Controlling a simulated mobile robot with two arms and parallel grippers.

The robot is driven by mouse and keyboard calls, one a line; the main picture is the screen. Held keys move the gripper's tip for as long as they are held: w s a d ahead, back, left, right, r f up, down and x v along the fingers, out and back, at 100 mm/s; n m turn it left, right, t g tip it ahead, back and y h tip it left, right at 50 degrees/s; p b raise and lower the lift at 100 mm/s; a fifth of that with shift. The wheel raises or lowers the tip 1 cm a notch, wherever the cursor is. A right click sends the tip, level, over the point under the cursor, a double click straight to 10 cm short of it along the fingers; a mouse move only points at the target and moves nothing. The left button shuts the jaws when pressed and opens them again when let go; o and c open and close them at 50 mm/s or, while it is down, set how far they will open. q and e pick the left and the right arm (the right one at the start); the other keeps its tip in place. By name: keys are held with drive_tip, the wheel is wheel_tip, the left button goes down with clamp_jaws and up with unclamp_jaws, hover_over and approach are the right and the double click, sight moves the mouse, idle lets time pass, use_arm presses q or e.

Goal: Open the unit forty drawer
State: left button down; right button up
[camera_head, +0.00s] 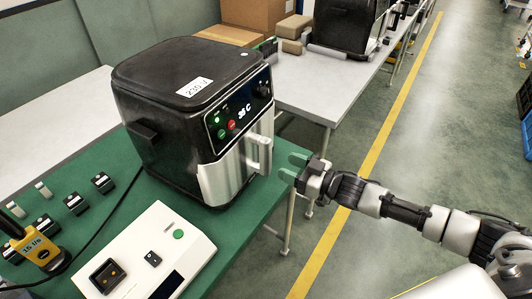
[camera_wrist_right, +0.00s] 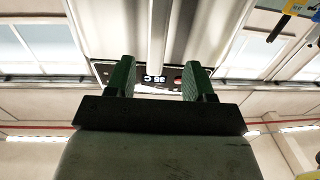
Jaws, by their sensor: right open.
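A black air fryer (camera_head: 165,135) stands on the green bench mat, with a lit display panel (camera_head: 237,112). Its silver drawer front (camera_head: 222,183) sits in the body and looks shut. The upright silver handle (camera_head: 265,152) sticks out from the drawer. My right gripper (camera_head: 292,168) is open with green fingers, just right of the handle and apart from it. In the right wrist view the open fingers (camera_wrist_right: 158,80) point at the fryer, and the handle (camera_wrist_right: 158,35) lies in line with the gap between them. My left gripper is not in view. I cannot read any unit number.
A second fryer (camera_head: 345,25) and cardboard boxes (camera_head: 252,12) stand on the table behind. The floor (camera_head: 400,135) right of the bench is clear.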

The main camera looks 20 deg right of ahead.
sight(270, 158)
drive_tip(key=p+x, duration=0.1)
drive_tip(key=x, duration=0.5)
drive_tip(key=shift+w, duration=0.35)
drive_tip(key=shift+w+a+f, duration=0.1)
drive_tip(key=shift+w+a, duration=0.3)
drive_tip(key=shift+a, duration=0.1)
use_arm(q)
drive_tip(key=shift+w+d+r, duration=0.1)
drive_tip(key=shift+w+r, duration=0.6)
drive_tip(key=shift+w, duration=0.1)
use_arm(e)
drive_tip(key=shift+w, duration=0.15)
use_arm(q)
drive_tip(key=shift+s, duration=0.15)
use_arm(e)
drive_tip(key=shift+c, duration=0.3)
drive_tip(key=shift+c, duration=1.1)
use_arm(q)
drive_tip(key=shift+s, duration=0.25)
use_arm(e)
clamp_jaws()
